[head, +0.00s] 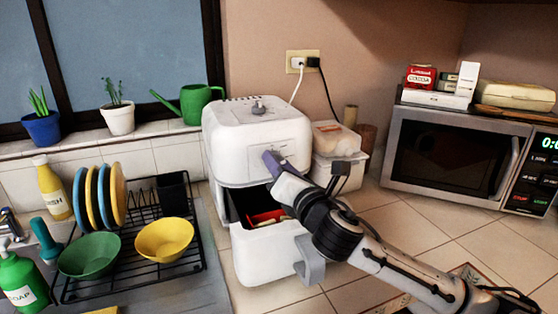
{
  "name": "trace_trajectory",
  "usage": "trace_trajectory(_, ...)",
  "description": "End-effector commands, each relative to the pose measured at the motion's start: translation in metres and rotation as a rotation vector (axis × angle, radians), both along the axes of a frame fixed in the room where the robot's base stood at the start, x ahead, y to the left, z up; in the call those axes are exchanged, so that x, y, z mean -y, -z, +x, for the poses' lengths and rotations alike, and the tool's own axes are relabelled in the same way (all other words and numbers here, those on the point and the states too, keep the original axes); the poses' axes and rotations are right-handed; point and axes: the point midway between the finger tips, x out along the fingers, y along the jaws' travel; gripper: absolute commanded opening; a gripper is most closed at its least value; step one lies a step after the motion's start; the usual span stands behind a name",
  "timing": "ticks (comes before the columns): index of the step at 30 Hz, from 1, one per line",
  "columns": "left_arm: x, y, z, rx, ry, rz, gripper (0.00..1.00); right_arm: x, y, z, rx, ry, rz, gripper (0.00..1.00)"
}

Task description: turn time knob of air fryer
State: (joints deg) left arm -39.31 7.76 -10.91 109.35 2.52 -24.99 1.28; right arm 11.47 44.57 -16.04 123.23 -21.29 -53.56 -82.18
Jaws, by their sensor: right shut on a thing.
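The white air fryer (233,145) stands on the tiled counter in the middle of the head view. A grey knob (258,106) sits on its top. Its front drawer (262,262) is pulled out and holds red and yellow things. My right gripper (272,163) is at the upper front panel, beside a small marked plate (309,154). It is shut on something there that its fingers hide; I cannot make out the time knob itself. My left gripper is not in view.
A microwave (440,150) stands at the right, with boxes on top. A food container (338,140) is just right of the fryer. A dish rack (135,285) with bowls and plates is at the left.

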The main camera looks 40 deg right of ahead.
Motion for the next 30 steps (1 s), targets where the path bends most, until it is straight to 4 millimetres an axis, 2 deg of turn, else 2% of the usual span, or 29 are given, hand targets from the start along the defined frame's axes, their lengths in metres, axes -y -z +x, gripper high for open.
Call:
trace_trajectory(10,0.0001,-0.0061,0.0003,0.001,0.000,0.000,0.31,0.0009,0.0002,-0.0001,0.037,0.002,0.152,0.09)
trace_trajectory(27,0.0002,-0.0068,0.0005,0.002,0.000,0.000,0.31,0.0010,0.0004,-0.0001,0.045,0.001,0.181,0.09)
trace_trajectory(28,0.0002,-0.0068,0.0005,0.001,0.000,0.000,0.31,0.0010,0.0004,0.0000,0.045,0.001,0.181,0.33)
trace_trajectory(30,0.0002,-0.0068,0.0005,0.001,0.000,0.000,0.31,0.0010,0.0004,-0.0001,0.045,0.001,0.181,0.45)
